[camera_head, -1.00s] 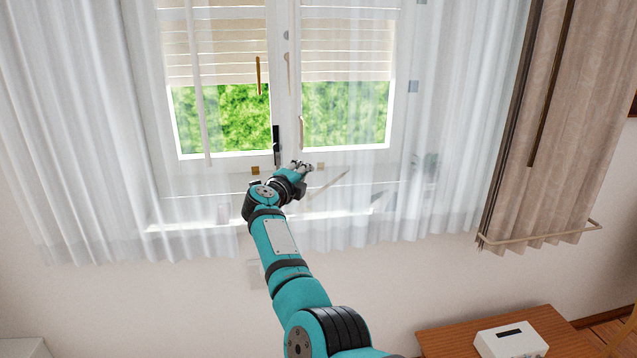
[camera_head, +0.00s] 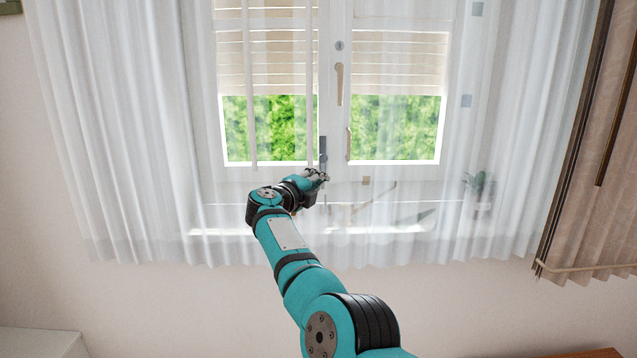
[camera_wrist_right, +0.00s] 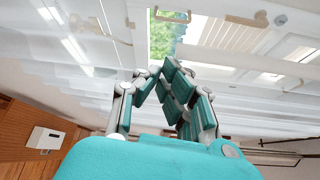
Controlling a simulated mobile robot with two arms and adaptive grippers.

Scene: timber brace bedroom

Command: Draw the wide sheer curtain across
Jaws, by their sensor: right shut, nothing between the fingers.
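The wide sheer curtain (camera_head: 150,130) hangs in white, see-through folds across the window. Its folds look denser at the left and right (camera_head: 530,130) and thinner over the middle panes. In the wrist view, pale sheer cloth (camera_wrist_right: 60,85) spreads around the fingers. My right gripper (camera_head: 318,177) is in front of the lower middle of the window, close to the sheer; I cannot tell whether it touches the cloth. In the wrist view its fingers (camera_wrist_right: 157,72) are drawn together with nothing between them. My left gripper is not in view.
A brown, heavier curtain (camera_head: 600,180) hangs at the right with a tieback. Behind the sheer are the window handle (camera_head: 339,84) and a small plant (camera_head: 480,184). A white surface (camera_head: 40,342) is at lower left, and a wooden top (camera_head: 580,353) at lower right.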

